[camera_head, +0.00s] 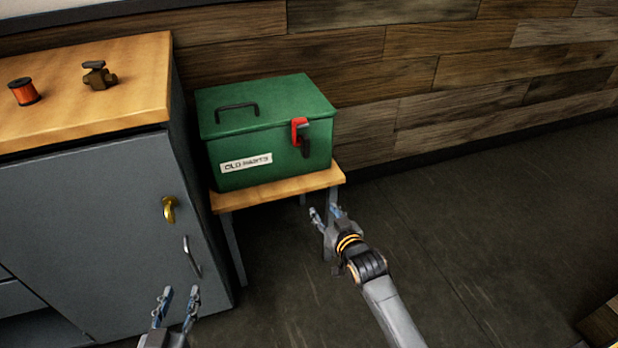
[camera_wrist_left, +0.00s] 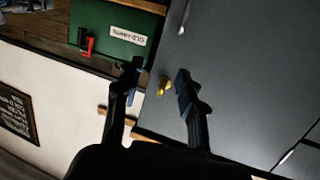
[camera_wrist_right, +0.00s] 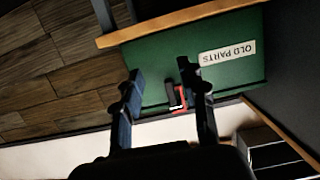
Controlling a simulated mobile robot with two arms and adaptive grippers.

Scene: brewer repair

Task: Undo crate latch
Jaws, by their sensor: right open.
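A green crate (camera_head: 265,125) with a label reading "OLD PARTS" stands with its lid closed on a small wooden stand. Its latch (camera_head: 300,133) is a red piece with a dark lever on the front right; it also shows in the left wrist view (camera_wrist_left: 87,42) and in the right wrist view (camera_wrist_right: 176,98). My right gripper (camera_head: 325,212) is open and empty, in front of the stand and below the latch, apart from it. My left gripper (camera_head: 180,293) is open and empty in front of the grey cabinet, far from the latch.
The grey cabinet (camera_head: 90,235) stands left of the crate, with a brass latch (camera_head: 169,209) and a handle (camera_head: 191,256). A spool (camera_head: 24,91) and a brass valve (camera_head: 99,75) sit on its wooden top. The small stand (camera_head: 280,189) bears the crate.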

